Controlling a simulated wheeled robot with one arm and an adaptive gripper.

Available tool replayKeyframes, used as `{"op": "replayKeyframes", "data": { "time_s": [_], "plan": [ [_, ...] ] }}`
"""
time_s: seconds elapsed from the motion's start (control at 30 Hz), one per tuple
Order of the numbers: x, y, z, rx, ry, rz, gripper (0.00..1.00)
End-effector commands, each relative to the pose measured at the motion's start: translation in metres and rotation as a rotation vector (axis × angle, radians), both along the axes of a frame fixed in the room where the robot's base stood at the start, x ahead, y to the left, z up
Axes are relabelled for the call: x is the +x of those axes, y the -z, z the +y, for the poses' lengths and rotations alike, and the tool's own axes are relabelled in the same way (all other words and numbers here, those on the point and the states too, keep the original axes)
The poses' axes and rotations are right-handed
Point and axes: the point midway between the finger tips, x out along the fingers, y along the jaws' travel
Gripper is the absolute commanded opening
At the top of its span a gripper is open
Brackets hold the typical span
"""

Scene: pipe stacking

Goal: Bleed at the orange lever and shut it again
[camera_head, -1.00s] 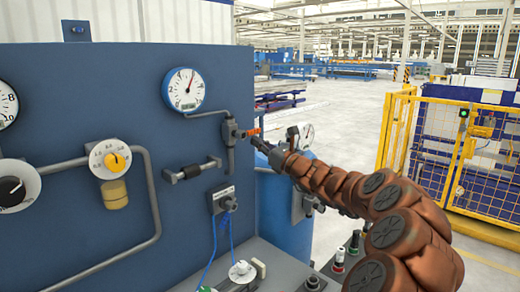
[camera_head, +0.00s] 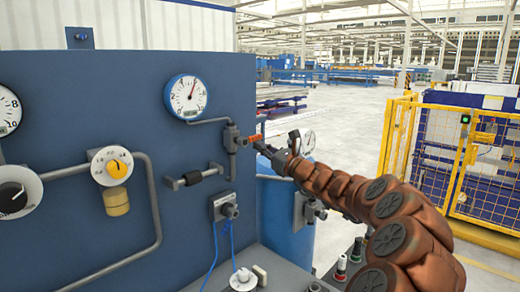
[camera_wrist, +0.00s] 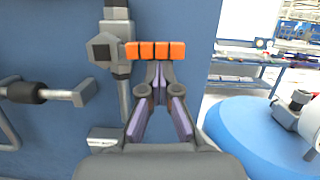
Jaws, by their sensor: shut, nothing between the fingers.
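The orange lever (camera_wrist: 155,50) sticks out to the right from a grey valve (camera_wrist: 106,48) on the blue panel in the wrist view. It lies level. It also shows in the head view (camera_head: 254,138), small and partly behind my gripper. My gripper (camera_wrist: 159,66) is shut and empty, with its fingertips just below the middle of the lever in the wrist picture. I cannot tell whether they touch it. The white round gauge (camera_head: 187,97) with a blue rim sits above the valve, joined to it by a thin pipe. Its needle points up and slightly right.
A grey handle with a black grip (camera_head: 194,177) stands out from the panel left of the valve. A blue tank (camera_head: 285,215) is behind and right of the panel.

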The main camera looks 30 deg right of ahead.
Motion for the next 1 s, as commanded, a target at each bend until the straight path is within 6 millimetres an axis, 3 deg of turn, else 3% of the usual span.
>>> {"op": "replayKeyframes", "data": {
  "time_s": [0.37, 1.0],
  "plan": [
    [0.001, -0.010, -0.002, -0.169, -0.001, -0.042, 0.00],
    [0.001, -0.045, 0.000, -0.761, 0.000, -0.177, 0.00]
  ]
}}
